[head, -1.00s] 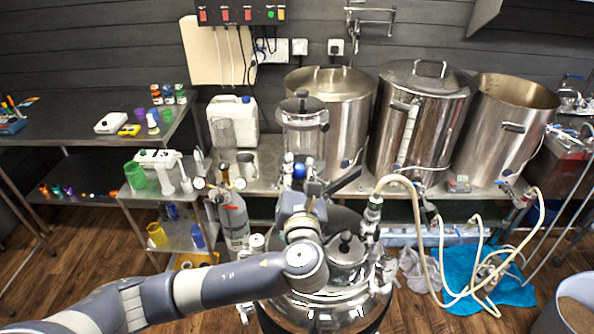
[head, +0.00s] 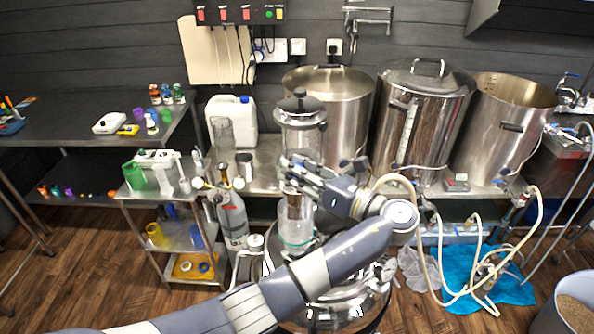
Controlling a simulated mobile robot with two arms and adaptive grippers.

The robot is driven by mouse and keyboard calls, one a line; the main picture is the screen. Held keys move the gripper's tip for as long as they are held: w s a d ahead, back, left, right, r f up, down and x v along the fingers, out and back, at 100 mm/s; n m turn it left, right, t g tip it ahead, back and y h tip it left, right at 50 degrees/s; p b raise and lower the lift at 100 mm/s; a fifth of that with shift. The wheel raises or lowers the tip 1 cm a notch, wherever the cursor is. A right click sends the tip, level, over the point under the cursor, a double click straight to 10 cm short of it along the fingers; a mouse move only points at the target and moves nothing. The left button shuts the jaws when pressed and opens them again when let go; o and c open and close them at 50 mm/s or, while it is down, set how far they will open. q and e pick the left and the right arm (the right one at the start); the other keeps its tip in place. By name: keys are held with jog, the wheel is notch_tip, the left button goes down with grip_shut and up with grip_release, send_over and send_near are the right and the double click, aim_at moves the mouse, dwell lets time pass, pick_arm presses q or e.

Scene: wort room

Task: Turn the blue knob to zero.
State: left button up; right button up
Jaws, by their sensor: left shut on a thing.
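The blue knob is hidden now behind the fingers of my left gripper (head: 288,170). The gripper reaches in from the right side, its wrist bent back to the left, and is shut at the place where the knob sat. I cannot see the knob's pointer or any scale. My right gripper is not in view.
A steel vessel (head: 352,312) stands under my left forearm. Three big steel pots, the middle one lidded (head: 424,115), stand on the bench behind. A pale hose (head: 432,250) loops at the right. A grey cylinder (head: 232,215) stands at the left.

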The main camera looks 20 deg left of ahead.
pick_arm(q)
jog(key=shift+f+n+g+y, duration=0.1)
jog(key=shift+n+g+y, duration=0.2)
jog(key=shift+n+g, duration=0.55)
jog(key=o, duration=1.1)
jog(key=shift+a, duration=0.15)
notch_tip(320, 180, up, 10)
jog(key=shift+w+r, duration=0.1)
